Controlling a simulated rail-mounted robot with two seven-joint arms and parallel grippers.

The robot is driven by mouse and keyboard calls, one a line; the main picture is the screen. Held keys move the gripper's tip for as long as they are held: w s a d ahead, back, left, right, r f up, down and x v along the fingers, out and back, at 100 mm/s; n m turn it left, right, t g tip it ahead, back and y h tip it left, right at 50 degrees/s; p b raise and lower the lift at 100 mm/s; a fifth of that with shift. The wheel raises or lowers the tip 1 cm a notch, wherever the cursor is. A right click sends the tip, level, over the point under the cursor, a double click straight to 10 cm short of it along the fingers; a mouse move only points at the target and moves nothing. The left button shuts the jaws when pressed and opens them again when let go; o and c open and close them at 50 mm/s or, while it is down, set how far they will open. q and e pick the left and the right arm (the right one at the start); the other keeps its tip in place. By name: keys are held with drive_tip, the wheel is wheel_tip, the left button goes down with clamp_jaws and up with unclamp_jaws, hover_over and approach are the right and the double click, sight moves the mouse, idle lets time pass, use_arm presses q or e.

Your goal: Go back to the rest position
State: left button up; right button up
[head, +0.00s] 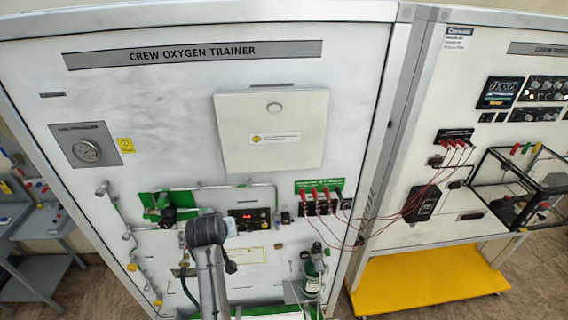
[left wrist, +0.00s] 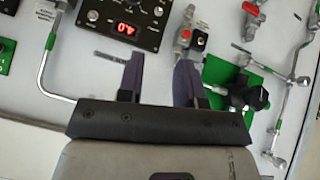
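My left gripper (left wrist: 161,68) shows in the left wrist view with its two dark fingers apart. Nothing is between them. It faces the crew oxygen trainer panel (head: 150,90), near the red lit display (left wrist: 124,28) and a valve with a red handle (left wrist: 184,37). I cannot tell whether the fingers touch the panel. In the head view my arm rises from the bottom centre and its dark end covers part of the lower panel; the fingers cannot be made out there. My right gripper is in neither view.
A green plate with a black knob (left wrist: 245,95) and metal pipes (left wrist: 300,90) lie close to the left gripper. Red leads (head: 385,215) hang between the two panels. A green bottle (head: 312,272) stands low on the panel. A yellow platform (head: 430,280) is at right.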

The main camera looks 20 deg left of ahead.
use_arm(q)
drive_tip(key=s+d+r+m+t+h, duration=0.15)
drive_tip(key=d+r+t, duration=0.3)
drive_tip(key=r, duration=0.65)
drive_tip(key=s+d+m, duration=0.3)
drive_tip(key=s, duration=0.1)
drive_tip(key=s+d+f+m+g+h, duration=0.1)
drive_tip(key=s+d+f+g, duration=0.3)
drive_tip(key=s+f, duration=0.8)
drive_tip(key=s+d+f+m+g, duration=0.4)
drive_tip(key=s+f, duration=0.8)
drive_tip(key=s, duration=0.6)
drive_tip(key=shift+s+d+h, duration=0.35)
drive_tip(key=shift+s, duration=0.05)
